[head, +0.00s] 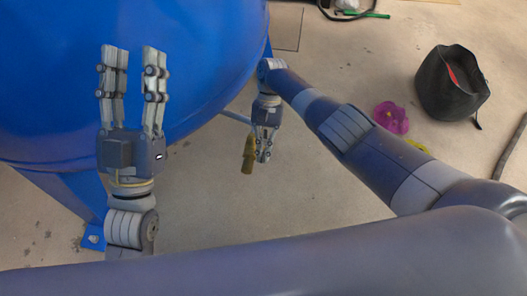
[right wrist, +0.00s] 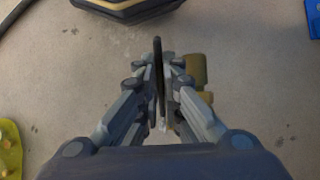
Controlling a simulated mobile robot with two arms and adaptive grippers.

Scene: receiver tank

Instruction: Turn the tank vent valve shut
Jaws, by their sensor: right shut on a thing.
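The blue tank (head: 130,40) fills the upper left of the head view. A thin grey pipe (head: 234,117) runs from it towards the brass vent valve (head: 248,156). The brass body also shows in the right wrist view (right wrist: 196,72), partly behind my fingers. My right gripper (head: 264,152) is at the valve, pointing down. In the right wrist view its fingers (right wrist: 160,80) are closed on the valve's thin dark handle (right wrist: 158,55), seen edge-on. My left gripper (head: 134,58) is open and empty, fingers up, in front of the tank.
A blue tank foot (head: 93,237) stands on the floor at lower left. A black bag (head: 450,88), a magenta item (head: 391,117), a yellow item (head: 418,146) and a green stick (head: 366,14) lie to the right. The floor below the valve is clear.

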